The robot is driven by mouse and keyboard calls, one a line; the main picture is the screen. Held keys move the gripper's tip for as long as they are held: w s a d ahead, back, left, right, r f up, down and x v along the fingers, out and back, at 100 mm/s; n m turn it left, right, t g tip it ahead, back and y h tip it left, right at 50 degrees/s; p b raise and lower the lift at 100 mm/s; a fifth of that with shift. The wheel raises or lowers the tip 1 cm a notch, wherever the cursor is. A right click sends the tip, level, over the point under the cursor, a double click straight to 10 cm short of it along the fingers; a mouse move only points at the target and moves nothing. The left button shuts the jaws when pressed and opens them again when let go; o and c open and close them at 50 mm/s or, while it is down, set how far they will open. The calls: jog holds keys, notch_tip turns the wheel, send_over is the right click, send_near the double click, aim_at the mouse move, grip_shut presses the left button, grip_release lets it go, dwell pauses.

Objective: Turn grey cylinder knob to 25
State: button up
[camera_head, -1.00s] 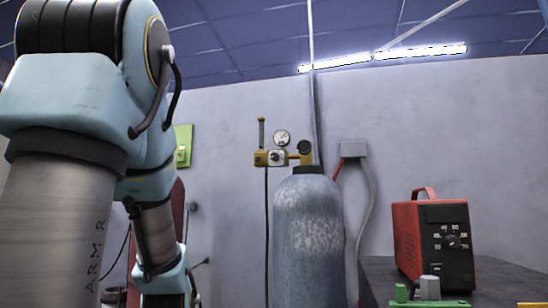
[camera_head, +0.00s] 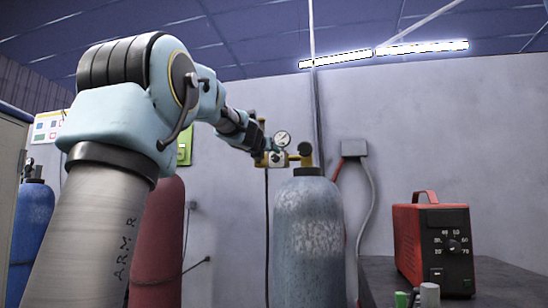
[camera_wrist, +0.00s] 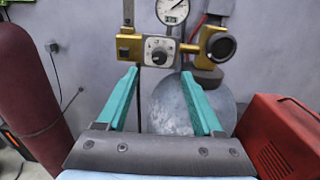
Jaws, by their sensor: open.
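The grey gas cylinder (camera_head: 310,235) stands upright near the wall, with a brass regulator (camera_head: 304,154) above it. The regulator carries a round gauge (camera_head: 282,138) and a small dark knob (camera_wrist: 158,56) on a pale, marked plate. The numbers on the plate are too small to read. My gripper (camera_wrist: 160,72) is open, its two teal fingers spread below and either side of the knob in the wrist view. Nothing is between them, and they look apart from the knob. In the head view my gripper (camera_head: 256,138) is left of the regulator, partly overlapping it.
A red cylinder (camera_head: 160,235) and a blue cylinder (camera_head: 32,220) stand at left. A red box with a numbered dial (camera_head: 432,242) sits on the dark bench (camera_head: 378,280) at right, near green and grey pieces. A hose (camera_head: 266,230) hangs below the regulator.

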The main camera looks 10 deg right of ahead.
aim_at(274, 157)
jog(key=p+x, duration=0.4)
jog(key=x, duration=0.4)
jog(key=shift+w+d, duration=0.1)
jog(key=shift+w, duration=0.2)
jog(key=shift+p+x, duration=0.3)
jog(key=shift+x, duration=0.5)
jog(key=shift+f, duration=0.15)
grip_shut()
